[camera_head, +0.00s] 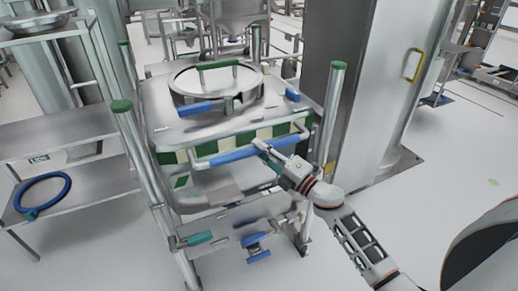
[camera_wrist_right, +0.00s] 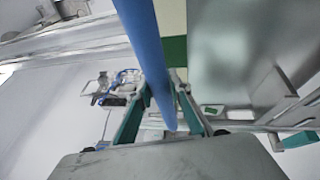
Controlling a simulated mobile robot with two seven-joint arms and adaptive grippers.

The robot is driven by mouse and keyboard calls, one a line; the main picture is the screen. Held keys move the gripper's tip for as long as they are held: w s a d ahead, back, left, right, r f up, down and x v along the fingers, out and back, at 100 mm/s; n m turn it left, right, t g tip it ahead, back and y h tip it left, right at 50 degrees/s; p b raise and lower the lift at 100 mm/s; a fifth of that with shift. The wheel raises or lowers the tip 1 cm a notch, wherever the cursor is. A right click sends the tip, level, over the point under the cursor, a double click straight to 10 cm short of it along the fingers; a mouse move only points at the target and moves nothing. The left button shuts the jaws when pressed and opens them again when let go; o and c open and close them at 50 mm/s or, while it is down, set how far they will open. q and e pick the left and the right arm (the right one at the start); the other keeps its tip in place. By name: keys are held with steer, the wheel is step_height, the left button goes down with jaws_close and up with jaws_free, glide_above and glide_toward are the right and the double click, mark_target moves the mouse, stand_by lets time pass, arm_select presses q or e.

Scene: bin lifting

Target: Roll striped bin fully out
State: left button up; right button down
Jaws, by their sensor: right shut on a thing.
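The striped bin (camera_head: 178,157) is a steel container with a green-and-cream checked band around its front and a round lid (camera_head: 216,82) on top. It stands between upright posts with green caps. A blue-gripped handle bar (camera_head: 236,156) runs across its front and shows close up in the right wrist view (camera_wrist_right: 143,40). My right gripper (camera_head: 262,147) is shut on this bar near the right end of the blue grip. In the wrist view its green-sided fingers (camera_wrist_right: 158,98) lie on both sides of the bar. My left gripper is not in view.
A steel shelf (camera_head: 70,130) with a blue hose (camera_head: 42,195) stands at the left. A large steel column (camera_head: 365,90) stands close on the right. Metal parts with teal and blue grips (camera_head: 258,256) sit low in front. Floor at the right (camera_head: 450,185) is clear.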

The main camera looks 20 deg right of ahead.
steer(key=shift+s, duration=0.55)
steer(key=c, duration=1.8)
jaws_free()
steer(key=shift+c, duration=0.2)
steer(key=v, duration=1.2)
steer(key=shift+d, duration=0.1)
steer(key=s+a+f+m+g+h, duration=0.2)
steer(key=s+a+f+m, duration=0.2)
steer(key=s+f+m, duration=0.2)
steer(key=s+a+f+m+g+h, duration=0.1)
steer(key=s+a+f+m+g, duration=0.2)
steer(key=s+f+m, duration=0.3)
steer(key=s+a+f+m+g+h, duration=0.2)
steer(key=s+a+f+m, duration=0.2)
steer(key=f, duration=0.9)
steer(key=s+m, duration=0.2)
steer(key=m, duration=0.1)
steer(key=shift+s+a+f+h, duration=0.3)
steer(key=shift+s+a+f, duration=0.05)
steer(key=shift+s, duration=0.05)
